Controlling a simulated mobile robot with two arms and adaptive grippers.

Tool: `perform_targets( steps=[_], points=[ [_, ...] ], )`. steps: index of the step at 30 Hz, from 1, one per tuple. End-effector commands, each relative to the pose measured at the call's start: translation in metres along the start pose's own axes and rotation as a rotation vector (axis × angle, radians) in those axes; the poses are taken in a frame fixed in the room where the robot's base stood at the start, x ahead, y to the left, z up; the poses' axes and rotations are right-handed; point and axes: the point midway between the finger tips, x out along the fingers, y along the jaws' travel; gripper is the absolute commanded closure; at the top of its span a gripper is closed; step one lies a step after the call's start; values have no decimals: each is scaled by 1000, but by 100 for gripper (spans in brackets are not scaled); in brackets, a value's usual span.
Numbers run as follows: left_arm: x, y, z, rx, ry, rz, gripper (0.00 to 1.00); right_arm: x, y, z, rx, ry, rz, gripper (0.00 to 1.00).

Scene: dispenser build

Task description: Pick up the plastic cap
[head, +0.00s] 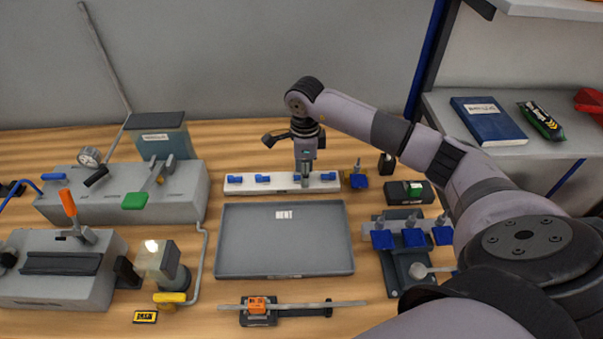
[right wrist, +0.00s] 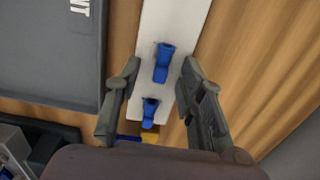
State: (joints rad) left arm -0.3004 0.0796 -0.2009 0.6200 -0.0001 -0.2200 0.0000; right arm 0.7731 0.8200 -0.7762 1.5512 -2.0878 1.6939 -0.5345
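Several small blue plastic caps lie in a row on a white strip (head: 285,188) behind the grey tray. In the head view, one blue cap (head: 235,179) is at the left end, another blue cap (head: 263,178) beside it, and a third (head: 328,176) near the right end. My right gripper (head: 305,179) points down over the strip, right of its middle. In the right wrist view its two fingers (right wrist: 161,66) are apart, with a blue cap (right wrist: 164,60) seen between the tips. Another cap (right wrist: 150,109) shows lower between the fingers. Contact cannot be told. My left gripper is not in view.
The grey tray (head: 285,268) in front is empty except for a label. A blue block with a brass part (head: 357,179) stands just right of the strip. Grey machines (head: 125,190) stand left; a fixture with blue pads (head: 411,276) stands right. A rod (head: 345,303) lies in front.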

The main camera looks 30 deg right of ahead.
Motion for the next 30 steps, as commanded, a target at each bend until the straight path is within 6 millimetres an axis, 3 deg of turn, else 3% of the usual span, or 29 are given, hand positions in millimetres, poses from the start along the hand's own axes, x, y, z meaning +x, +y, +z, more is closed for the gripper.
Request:
perform_targets(
  steps=[6,20,30],
  points=[
    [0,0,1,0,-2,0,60,1,0,0,-1,0,-1,65],
    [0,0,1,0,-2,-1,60,0,0,0,-1,0,-1,96],
    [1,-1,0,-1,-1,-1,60,-2,0,0,0,0,-1,97]
  ],
)
